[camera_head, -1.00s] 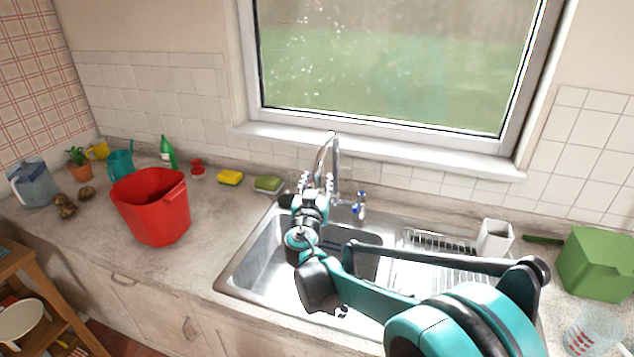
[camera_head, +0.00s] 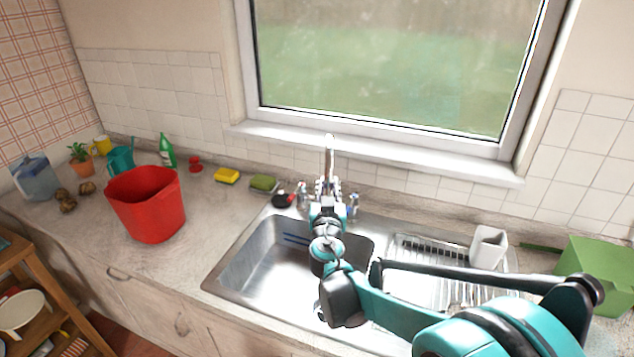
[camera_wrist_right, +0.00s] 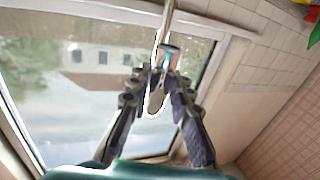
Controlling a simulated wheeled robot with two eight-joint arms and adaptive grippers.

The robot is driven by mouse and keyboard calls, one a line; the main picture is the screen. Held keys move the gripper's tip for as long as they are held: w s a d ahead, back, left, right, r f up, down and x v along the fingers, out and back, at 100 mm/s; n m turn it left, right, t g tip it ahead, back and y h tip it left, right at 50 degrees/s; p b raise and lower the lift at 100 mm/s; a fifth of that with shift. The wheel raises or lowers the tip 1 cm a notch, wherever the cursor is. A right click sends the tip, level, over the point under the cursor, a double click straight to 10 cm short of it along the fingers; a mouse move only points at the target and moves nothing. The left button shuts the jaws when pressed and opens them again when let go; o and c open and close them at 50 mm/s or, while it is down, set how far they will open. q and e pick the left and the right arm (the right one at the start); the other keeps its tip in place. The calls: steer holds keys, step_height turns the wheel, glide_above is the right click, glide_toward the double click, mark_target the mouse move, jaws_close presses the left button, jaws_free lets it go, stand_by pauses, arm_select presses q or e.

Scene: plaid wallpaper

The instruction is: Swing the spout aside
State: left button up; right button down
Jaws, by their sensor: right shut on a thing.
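The chrome spout (camera_head: 329,156) rises behind the sink (camera_head: 252,272) in the head view, below the window. It also shows in the right wrist view (camera_wrist_right: 167,22), running down from the top edge to my gripper. My right gripper (camera_head: 328,190) is at the spout, over the back of the basin. In the right wrist view its two fingers (camera_wrist_right: 158,82) are closed in on the spout's end from both sides. The arm hides the lower part of the spout in the head view. My left gripper is in neither view.
A tap handle (camera_head: 354,205) stands right of the spout. A dark round item (camera_head: 284,200) and a green sponge (camera_head: 263,183) lie left of it. A white holder (camera_head: 488,247) stands by the drainer at right. A red bucket (camera_head: 146,205) stands on the left counter.

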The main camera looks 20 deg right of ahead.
steer(key=d, duration=0.7)
steer(key=shift+s+d, duration=0.3)
steer(key=shift+s, duration=0.15)
steer(key=c, duration=1.4)
jaws_free()
steer(key=shift+s, duration=0.1)
steer(key=v, duration=1.2)
